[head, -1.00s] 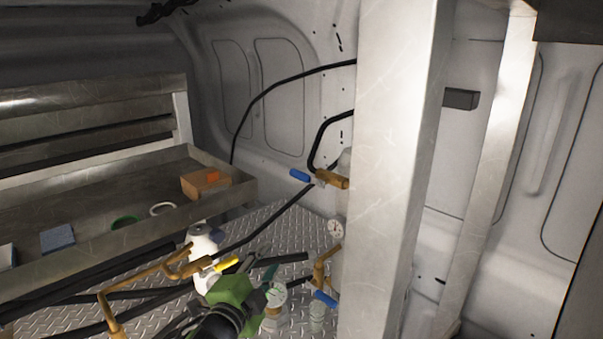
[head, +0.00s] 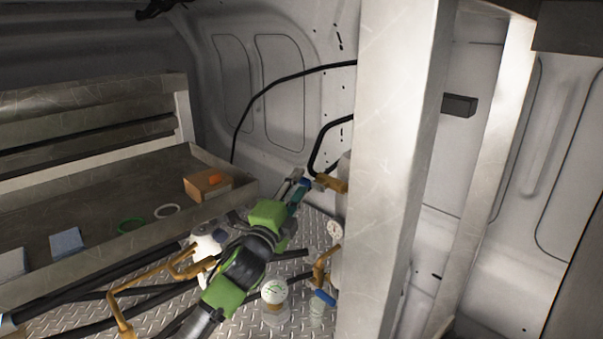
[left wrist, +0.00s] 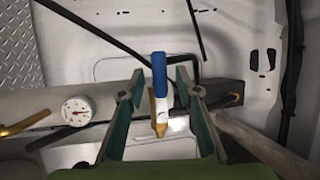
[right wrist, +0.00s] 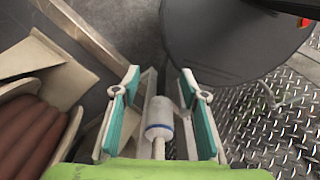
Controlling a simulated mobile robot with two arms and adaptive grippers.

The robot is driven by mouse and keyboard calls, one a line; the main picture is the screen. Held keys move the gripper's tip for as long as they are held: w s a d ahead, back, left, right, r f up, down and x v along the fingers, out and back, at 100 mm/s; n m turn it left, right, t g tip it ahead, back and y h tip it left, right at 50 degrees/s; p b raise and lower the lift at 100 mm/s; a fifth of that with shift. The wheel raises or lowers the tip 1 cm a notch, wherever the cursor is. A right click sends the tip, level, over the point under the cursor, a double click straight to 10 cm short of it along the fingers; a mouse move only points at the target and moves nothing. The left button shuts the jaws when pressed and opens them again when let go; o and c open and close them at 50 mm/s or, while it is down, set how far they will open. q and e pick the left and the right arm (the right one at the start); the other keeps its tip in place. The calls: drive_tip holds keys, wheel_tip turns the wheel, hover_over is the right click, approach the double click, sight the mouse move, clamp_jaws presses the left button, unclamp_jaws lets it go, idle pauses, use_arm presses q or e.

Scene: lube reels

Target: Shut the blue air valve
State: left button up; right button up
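The blue air valve handle (head: 305,184) sits on a brass fitting (head: 331,183) beside the metal post. In the left wrist view the blue handle (left wrist: 159,72) stands upright between the fingers, with its grey and brass stem below. My left gripper (head: 293,184) is at the handle in the head view and partly covers it. In the left wrist view my left gripper (left wrist: 161,92) is open, with a gap on each side of the handle. My right gripper (right wrist: 160,90) is open, with a white cylinder with a blue ring (right wrist: 158,130) showing between its fingers.
The tall metal post (head: 385,180) stands right of the valve. A black hose (head: 318,145) runs above it. A metal tray (head: 90,215) with small items lies left.

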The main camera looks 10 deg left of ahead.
use_arm(q)
drive_tip(key=shift+p+x, duration=0.3)
drive_tip(key=shift+x, duration=1.1)
use_arm(e)
drive_tip(key=shift+r, duration=0.5)
